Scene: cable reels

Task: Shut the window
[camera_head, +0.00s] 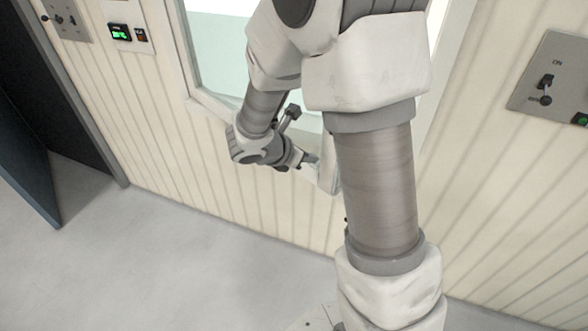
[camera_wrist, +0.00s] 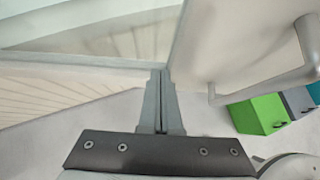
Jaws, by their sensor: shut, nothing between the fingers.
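The window (camera_head: 215,50) is set in the panelled wall in the head view, with a white frame and pale glass, partly hidden by my arm. In the wrist view a pale window sash (camera_wrist: 225,35) with a grey bar handle (camera_wrist: 268,80) stands at the right, swung out at an angle from the frame (camera_wrist: 75,60); the sash is open. My gripper (camera_wrist: 160,72) is shut and empty, its tips close to the lower edge of the sash; I cannot tell if they touch. In the head view my gripper (camera_head: 312,160) is by the window's lower edge.
A switch panel (camera_head: 555,75) is on the wall at the right; a small panel with a green display (camera_head: 120,33) is at the upper left. A dark door (camera_head: 25,130) stands at the far left. Green (camera_wrist: 258,115) and blue-grey boxes (camera_wrist: 298,100) are beyond the handle. Grey floor is clear.

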